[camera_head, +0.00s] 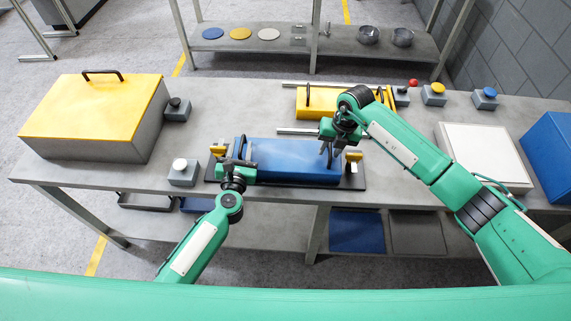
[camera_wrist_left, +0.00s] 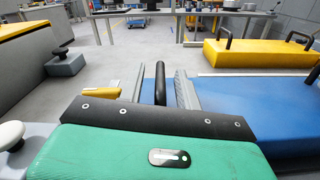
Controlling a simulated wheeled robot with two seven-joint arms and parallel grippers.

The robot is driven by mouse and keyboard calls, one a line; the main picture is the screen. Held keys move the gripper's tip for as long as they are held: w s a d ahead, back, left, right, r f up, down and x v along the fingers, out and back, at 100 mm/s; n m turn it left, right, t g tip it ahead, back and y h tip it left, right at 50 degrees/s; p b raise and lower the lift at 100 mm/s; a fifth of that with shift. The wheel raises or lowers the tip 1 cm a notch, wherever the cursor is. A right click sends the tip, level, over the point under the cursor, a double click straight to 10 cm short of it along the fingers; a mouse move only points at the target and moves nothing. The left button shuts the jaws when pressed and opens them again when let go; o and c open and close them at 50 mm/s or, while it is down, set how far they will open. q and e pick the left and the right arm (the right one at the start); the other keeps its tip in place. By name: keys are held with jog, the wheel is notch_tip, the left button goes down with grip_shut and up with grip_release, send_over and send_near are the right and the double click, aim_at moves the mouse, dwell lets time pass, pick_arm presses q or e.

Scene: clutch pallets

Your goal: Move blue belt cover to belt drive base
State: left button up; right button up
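The blue belt cover (camera_head: 285,160) is a long block at the table's front middle, also in the left wrist view (camera_wrist_left: 235,105). It rests over the dark belt drive base (camera_head: 356,182), whose ends show with yellow clamps (camera_head: 354,155). My left gripper (camera_head: 238,164) is at the cover's left end. In the left wrist view its fingers (camera_wrist_left: 160,85) stand apart on either side of the cover's black handle (camera_wrist_left: 160,84), with gaps visible. My right gripper (camera_head: 328,146) is over the cover's right end; its finger gap and any handle there are unclear.
A yellow cover (camera_head: 320,103) with black handles lies behind on the table (camera_head: 225,105). A large yellow-topped box (camera_head: 95,110) stands left, a white-topped box (camera_head: 485,155) right. Button boxes, one white-topped (camera_head: 183,172), stand around. A shelf (camera_head: 270,50) stands behind.

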jog(key=shift+r, duration=0.1)
pick_arm(q)
jog(key=s, duration=1.1)
jog(key=shift+s+a, duration=0.25)
jog(key=shift+s, duration=0.05)
pick_arm(e)
notch_tip(320, 180, up, 12)
jog(key=d, duration=0.2)
jog(key=shift+d+f, duration=0.15)
jog(key=shift+f, duration=0.05)
jog(key=shift+s, duration=0.1)
